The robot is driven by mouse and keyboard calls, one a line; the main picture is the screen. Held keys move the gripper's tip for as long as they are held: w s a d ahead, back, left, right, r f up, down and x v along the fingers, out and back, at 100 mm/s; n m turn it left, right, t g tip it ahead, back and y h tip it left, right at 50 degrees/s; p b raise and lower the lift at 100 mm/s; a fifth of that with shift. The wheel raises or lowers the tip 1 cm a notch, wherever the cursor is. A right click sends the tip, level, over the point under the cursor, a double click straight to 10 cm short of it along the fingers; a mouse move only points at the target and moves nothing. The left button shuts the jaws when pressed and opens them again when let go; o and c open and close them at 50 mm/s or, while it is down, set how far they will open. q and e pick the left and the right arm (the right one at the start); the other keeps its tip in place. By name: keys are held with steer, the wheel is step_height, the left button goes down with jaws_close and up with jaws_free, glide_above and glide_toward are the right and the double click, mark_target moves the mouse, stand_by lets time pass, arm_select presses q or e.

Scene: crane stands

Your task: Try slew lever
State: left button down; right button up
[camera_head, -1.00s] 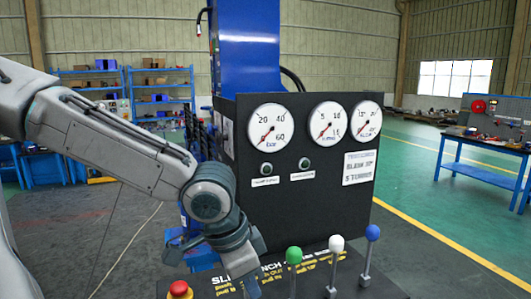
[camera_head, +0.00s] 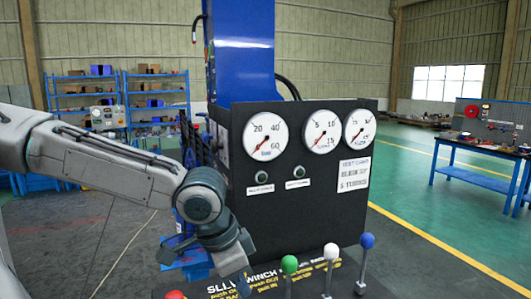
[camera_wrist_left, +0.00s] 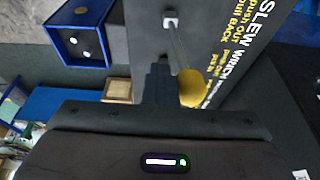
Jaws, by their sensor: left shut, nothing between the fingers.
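A lever with a yellow ball knob (camera_wrist_left: 191,88) on a thin metal rod shows in the left wrist view, beside the printed SLEW and WINCH labels (camera_wrist_left: 247,45). In the head view this knob cannot be made out; my left arm is in front of that area. My left gripper (camera_head: 241,288) hangs over the left part of the lever panel. In the left wrist view its shut, empty fingers (camera_wrist_left: 158,75) are close to the left of the lever; contact cannot be told. Levers with green (camera_head: 289,264), white (camera_head: 331,251) and blue (camera_head: 367,240) knobs stand to the right.
Behind the levers rises a black gauge panel (camera_head: 310,215) with three dials. A blue box (camera_wrist_left: 80,35) shows in the left wrist view. A blue workbench (camera_head: 478,165) stands far right, with open floor between.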

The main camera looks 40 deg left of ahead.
arm_select(q)
steer(key=shift+w+a, duration=0.1)
stand_by(0.3)
steer(key=shift+w+a, duration=0.3)
steer(key=shift+a, duration=0.35)
steer(key=shift+w+a+p, duration=0.3)
steer(key=shift+a, duration=0.35)
steer(key=shift+w+a, duration=0.2)
steer(key=shift+a, duration=0.05)
steer(key=shift+r, duration=0.1)
stand_by(0.5)
